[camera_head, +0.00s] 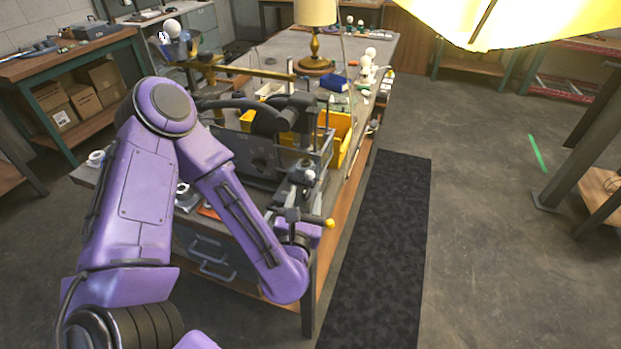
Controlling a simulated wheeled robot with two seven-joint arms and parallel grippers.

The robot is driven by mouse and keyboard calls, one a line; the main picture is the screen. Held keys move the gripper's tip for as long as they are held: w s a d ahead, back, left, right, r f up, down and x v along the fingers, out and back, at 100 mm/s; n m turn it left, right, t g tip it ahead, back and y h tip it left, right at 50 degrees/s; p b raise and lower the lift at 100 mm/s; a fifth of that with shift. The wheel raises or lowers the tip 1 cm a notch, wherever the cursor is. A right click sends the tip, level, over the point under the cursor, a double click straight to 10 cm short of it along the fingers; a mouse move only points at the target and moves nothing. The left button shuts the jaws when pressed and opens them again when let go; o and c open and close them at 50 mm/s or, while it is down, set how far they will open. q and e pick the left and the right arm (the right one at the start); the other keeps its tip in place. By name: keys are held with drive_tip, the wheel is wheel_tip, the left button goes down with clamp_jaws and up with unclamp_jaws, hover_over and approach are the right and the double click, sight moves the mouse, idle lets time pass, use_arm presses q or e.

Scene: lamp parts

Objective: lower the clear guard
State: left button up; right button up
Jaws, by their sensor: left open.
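A clear guard (347,85) shows only as faint thin edges, standing up behind the dark bench machine (262,155); its outline is hard to make out. My left arm reaches over the bench and bends down in front of the machine. My left gripper (302,182) is open, small and dark against the machine's front right corner, apart from the guard's visible edges. The forearm hides part of the machine. A yellow ball knob (329,223) sticks out beside my left wrist. My right gripper is out of view.
A brass lamp with a cream shade (315,12) stands at the back of the bench. Yellow bins (342,135) sit behind the machine, and white bulbs (370,53) stand farther back. A dark floor mat (385,230) lies clear to the right.

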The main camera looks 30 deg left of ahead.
sight(308, 179)
use_arm(q)
drive_tip(key=shift+w+a+r+p, duration=0.2)
drive_tip(key=shift+w+a+p, duration=0.1)
drive_tip(key=shift+w+p, duration=0.25)
drive_tip(key=shift+w+a+r+p, duration=0.15)
drive_tip(key=shift+w+a+p, duration=0.15)
drive_tip(key=shift+w+p, duration=0.25)
drive_tip(key=x, duration=0.1)
drive_tip(key=p+x, duration=0.1)
drive_tip(key=x, duration=0.2)
drive_tip(key=shift+w+a+f+p, duration=0.15)
drive_tip(key=shift+w+f+p, duration=0.1)
drive_tip(key=shift+w+p, duration=0.1)
drive_tip(key=shift+w+a+f, duration=0.1)
drive_tip(key=shift+w+f, duration=0.05)
drive_tip(key=shift+w, duration=0.3)
clamp_jaws()
wheel_tip(308, 179, down, 5)
drive_tip(key=b, duration=0.5)
drive_tip(key=shift+f, duration=0.1)
drive_tip(key=shift+s, duration=0.15)
